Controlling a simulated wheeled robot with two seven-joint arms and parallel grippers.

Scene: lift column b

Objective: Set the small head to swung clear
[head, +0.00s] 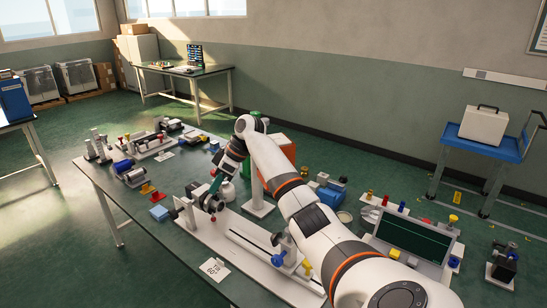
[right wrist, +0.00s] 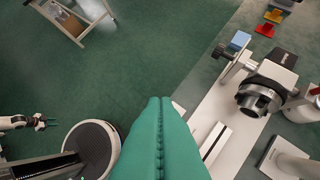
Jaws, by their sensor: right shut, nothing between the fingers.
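A white bench machine (head: 245,248) with a long slotted bed stands on the near table. At its left end is a dark and grey head with a round chuck (head: 211,203); the right wrist view shows this chuck large (right wrist: 258,97). At the bed's right end stands a small grey head with blue knobs (head: 284,246), partly behind my right arm. I cannot tell its swing position. My right gripper (head: 214,186) is above the left part of the machine, its teal fingers (right wrist: 152,140) shut and empty. My left gripper (right wrist: 45,121) is small at the wrist view's left edge; its opening is unclear.
A label card (head: 215,269) lies in front of the bed. A blue block (head: 158,212) and small coloured parts lie left of the machine. A white post (head: 258,202) stands behind it. A dark-screened panel (head: 412,240) is to the right. Bare floor lies left of the table.

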